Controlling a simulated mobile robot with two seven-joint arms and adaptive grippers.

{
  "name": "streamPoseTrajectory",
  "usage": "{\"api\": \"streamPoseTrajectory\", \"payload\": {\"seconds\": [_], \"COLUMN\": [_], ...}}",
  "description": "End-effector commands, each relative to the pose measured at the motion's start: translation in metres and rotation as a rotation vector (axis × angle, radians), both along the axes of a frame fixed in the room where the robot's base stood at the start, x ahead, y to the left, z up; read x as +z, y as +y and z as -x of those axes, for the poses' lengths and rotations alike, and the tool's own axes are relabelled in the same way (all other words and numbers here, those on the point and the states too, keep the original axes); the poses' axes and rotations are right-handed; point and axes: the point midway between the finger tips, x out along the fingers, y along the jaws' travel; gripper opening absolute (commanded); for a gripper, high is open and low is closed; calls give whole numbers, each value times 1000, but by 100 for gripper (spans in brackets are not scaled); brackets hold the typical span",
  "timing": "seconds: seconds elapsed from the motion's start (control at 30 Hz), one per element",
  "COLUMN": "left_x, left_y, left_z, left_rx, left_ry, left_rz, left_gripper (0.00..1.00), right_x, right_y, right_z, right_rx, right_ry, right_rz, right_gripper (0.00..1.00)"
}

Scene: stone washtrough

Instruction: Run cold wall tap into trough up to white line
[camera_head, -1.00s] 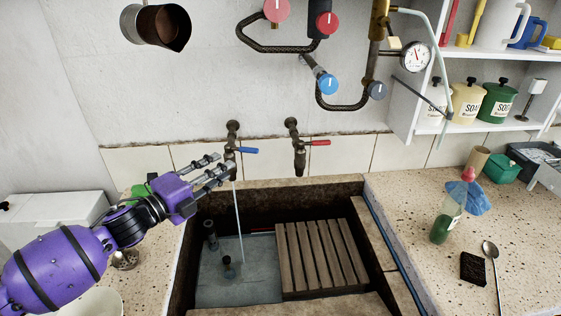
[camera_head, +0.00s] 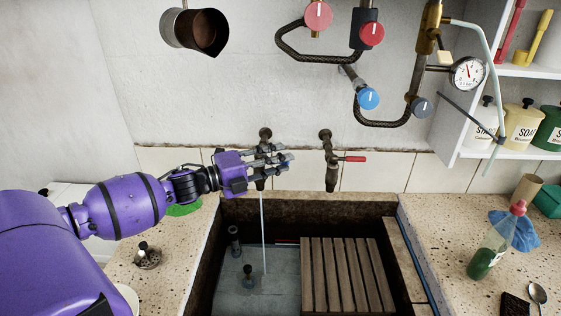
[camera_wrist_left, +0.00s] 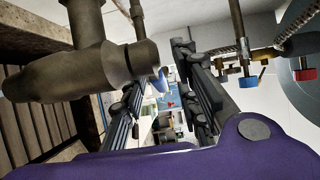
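The cold wall tap (camera_head: 265,135) is at the back wall above the trough. A thin water stream (camera_head: 263,225) falls from it into the stone trough (camera_head: 205,270). My left gripper (camera_head: 284,158) is in front of this tap and hides its blue lever in the head view. In the left wrist view, the tap body (camera_wrist_left: 75,75) is close at left, and a small blue part (camera_wrist_left: 160,82) shows between the parted fingers. Whether they touch it cannot be told. Grey-blue water or floor shows in the trough; I cannot make out a white line. My right gripper is out of view.
A red-lever tap (camera_head: 332,170) is just right of my gripper. A slatted wooden rack (camera_head: 345,275) fills the trough's right side. Blue and red knobs (camera_head: 368,98) and pipes are above. A green bottle (camera_head: 490,250) stands on the right counter.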

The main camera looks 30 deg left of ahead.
Motion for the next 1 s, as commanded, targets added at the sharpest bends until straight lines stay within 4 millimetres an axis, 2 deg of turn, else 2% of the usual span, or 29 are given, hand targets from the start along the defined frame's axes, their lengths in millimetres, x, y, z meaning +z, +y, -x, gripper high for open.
{"api": "streamPoseTrajectory", "payload": {"seconds": [0.37,0.6,1.0], "left_x": [0,0,0], "left_y": [-3,-3,-3], "left_z": [-5,-5,-6], "left_rx": [0,0,1], "left_ry": [0,1,1], "left_rz": [0,1,2], "left_gripper": [29,0,0], "right_x": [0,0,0], "right_y": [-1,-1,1], "right_z": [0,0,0], "right_rx": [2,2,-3], "right_ry": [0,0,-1], "right_rz": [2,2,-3], "right_gripper": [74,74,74]}}
